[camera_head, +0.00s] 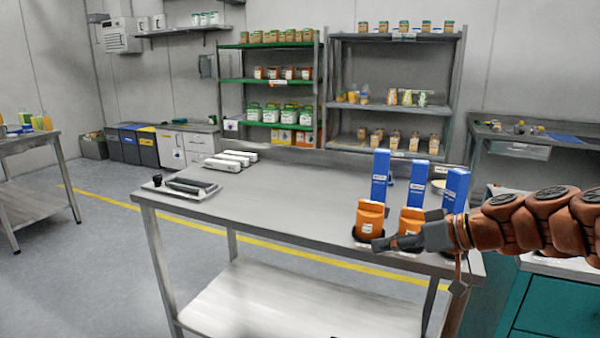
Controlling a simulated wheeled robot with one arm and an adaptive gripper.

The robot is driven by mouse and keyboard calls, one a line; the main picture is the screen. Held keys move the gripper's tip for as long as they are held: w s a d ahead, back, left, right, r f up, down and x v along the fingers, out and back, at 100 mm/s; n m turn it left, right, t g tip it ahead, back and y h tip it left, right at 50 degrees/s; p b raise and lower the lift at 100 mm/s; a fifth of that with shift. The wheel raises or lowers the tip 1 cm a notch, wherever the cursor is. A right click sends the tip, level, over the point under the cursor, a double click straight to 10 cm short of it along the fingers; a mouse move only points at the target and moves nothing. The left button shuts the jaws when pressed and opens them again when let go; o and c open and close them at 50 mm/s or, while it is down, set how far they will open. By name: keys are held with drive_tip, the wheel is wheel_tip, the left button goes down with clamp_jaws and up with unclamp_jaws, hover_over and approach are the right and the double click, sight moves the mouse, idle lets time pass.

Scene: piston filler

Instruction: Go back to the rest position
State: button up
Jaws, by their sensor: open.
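My arm reaches in from the right edge, and my gripper (380,244) points left over the right front part of the steel table (280,200). It is small and dark here, and I see nothing held in it. It is in front of an orange container (369,218) and a second orange container (411,220), partly covering the second. Whether it touches them I cannot tell. Three blue upright boxes (380,176) stand behind the containers. My arm hides part of the table's right end.
A black tool on a tray (180,187) and several white items (232,160) lie at the table's left. The table's middle is clear. Stocked shelves (268,80) stand behind. A teal cabinet (550,305) is at the right, close to my arm. Floor at the left is open.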

drive_tip(key=s+a+f+m+g+h+b, duration=0.1)
drive_tip(key=s+a+f+g+h+b, duration=0.45)
drive_tip(key=s+f, duration=0.85)
drive_tip(key=s+d+f+m+g+h, duration=0.25)
drive_tip(key=s+f, duration=0.25)
drive_tip(key=s, duration=0.4)
drive_tip(key=s+d+f+m+g+h, duration=0.1)
drive_tip(key=s+d+f+m+h, duration=0.15)
drive_tip(key=s+f, duration=0.45)
drive_tip(key=s+r+p, duration=0.2)
drive_tip(key=r+p, duration=1)
drive_tip(key=r, duration=0.1)
drive_tip(key=s+r+p, duration=0.1)
drive_tip(key=r+p, duration=1.1)
drive_tip(key=r, duration=0.2)
drive_tip(key=shift+s+d+r+t, duration=0.25)
drive_tip(key=shift+s+d+t, duration=0.05)
drive_tip(key=shift+s+d, duration=0.1)
